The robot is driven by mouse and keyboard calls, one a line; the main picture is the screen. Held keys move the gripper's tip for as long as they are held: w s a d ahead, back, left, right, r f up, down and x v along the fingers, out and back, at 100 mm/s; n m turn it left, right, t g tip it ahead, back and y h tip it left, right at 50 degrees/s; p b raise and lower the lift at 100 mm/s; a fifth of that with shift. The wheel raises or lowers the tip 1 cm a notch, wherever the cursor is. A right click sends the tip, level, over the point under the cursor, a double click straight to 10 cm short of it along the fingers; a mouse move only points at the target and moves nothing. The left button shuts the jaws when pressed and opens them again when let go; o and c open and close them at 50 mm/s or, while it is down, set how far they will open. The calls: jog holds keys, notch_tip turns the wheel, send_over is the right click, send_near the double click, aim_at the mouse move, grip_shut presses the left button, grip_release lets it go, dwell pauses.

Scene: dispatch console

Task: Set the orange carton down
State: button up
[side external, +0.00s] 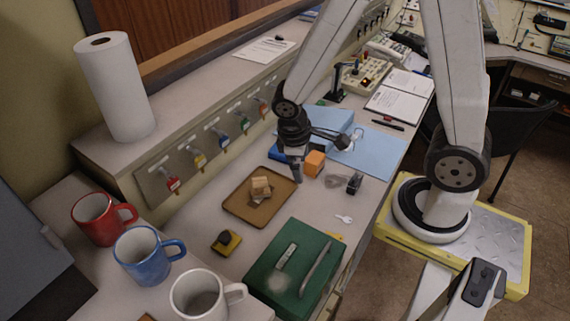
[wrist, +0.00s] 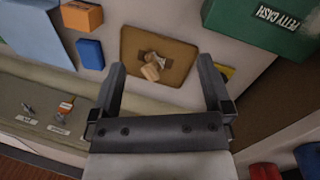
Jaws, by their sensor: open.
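The orange carton (side external: 314,162) stands upright on the desk at the edge of the light-blue sheet. It also shows at the top left of the wrist view (wrist: 82,15), outside the jaws. My gripper (side external: 297,179) is open, with nothing between its fingers (wrist: 162,80). In the side view it appears just left of the carton, and I cannot tell its exact height above the desk. A small blue box (wrist: 90,54) stands next to the carton; in the side view my gripper partly hides it.
A green cash box (side external: 262,271), a yellow-and-black item (side external: 227,241), a dark stapler-like item (side external: 354,184) and a key (side external: 344,218) lie around. Mugs (side external: 148,253) stand at lower left. Bare desk shows between tray and carton.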

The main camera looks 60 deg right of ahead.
jog(key=shift+a+r+m+t+y, duration=0.35)
jog(key=shift+r+m+t, duration=0.3)
jog(key=shift+r, duration=0.2)
jog(key=shift+a+r+m+t+y, duration=0.4)
jog(key=shift+r+m+t, duration=0.15)
jog(key=shift+r+m, duration=0.25)
jog(key=shift+a+r+m+t+y, duration=0.35)
jog(key=shift+r+m+t, duration=0.25)
jog(key=shift+r, duration=0.3)
